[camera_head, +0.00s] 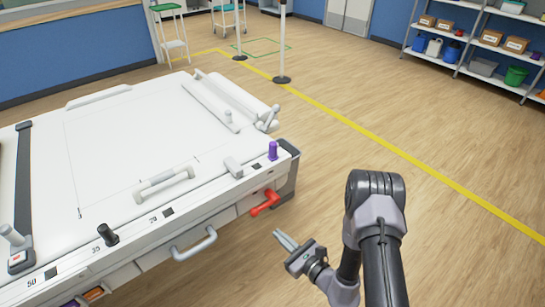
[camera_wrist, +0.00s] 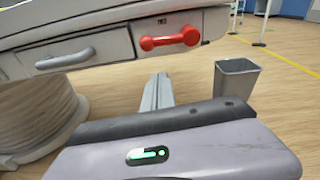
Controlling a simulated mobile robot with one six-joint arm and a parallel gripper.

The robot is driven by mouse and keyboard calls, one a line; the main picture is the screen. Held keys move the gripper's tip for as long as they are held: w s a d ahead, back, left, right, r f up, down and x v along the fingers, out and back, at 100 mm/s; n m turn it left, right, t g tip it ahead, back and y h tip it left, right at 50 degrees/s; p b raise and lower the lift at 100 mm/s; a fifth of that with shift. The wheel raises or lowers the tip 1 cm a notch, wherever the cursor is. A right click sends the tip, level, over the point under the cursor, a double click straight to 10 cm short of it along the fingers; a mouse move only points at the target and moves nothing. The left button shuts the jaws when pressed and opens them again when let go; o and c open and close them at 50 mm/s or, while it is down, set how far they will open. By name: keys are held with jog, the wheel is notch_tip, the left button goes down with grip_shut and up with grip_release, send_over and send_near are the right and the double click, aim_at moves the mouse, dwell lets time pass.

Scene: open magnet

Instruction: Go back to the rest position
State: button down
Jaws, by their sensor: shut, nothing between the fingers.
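My gripper (camera_head: 284,240) is shut and empty at the lower middle of the head view, in the air beside the front of the large white bench. In the wrist view my gripper (camera_wrist: 157,92) points toward the bench front, with its fingers together. My arm rises at the right of the head view, bent at the elbow. A red handle (camera_head: 265,202) sits on the bench front, a little above and left of the gripper and apart from it. The red handle also shows in the wrist view (camera_wrist: 170,39), lying roughly level.
The white bench (camera_head: 110,150) fills the left, with a grey drawer handle (camera_head: 194,244), a purple knob (camera_head: 273,150) and a black knob (camera_head: 107,235). A grey bin (camera_wrist: 235,78) stands on the floor. Shelves (camera_head: 480,45) stand at the back right. The floor at right is clear.

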jog(key=s+a+r+n+g+y, duration=0.3)
jog(key=a+r+n+g, duration=0.25)
jog(key=r, duration=0.55)
jog(key=s+a+r+n+g+y, duration=0.35)
jog(key=r+n, duration=0.25)
jog(key=r, duration=0.4)
jog(key=s+d+r+n+g+h, duration=0.2)
jog(key=s+r+n+h, duration=0.2)
jog(key=s, duration=0.3)
jog(key=s+d+r+n+g+h, duration=0.1)
jog(key=s+r+n+g+h, duration=0.1)
jog(key=s+r+n+h, duration=0.4)
jog(key=s+d+r+n+t+h, duration=0.1)
jog(key=s+d+t+h, duration=0.1)
jog(key=d, duration=0.4)
jog(key=s+d+r+t+h, duration=0.1)
jog(key=s+d+t+h, duration=0.1)
jog(key=d, duration=0.4)
jog(key=shift+r+n+t+h, duration=0.35)
jog(key=shift+t, duration=0.55)
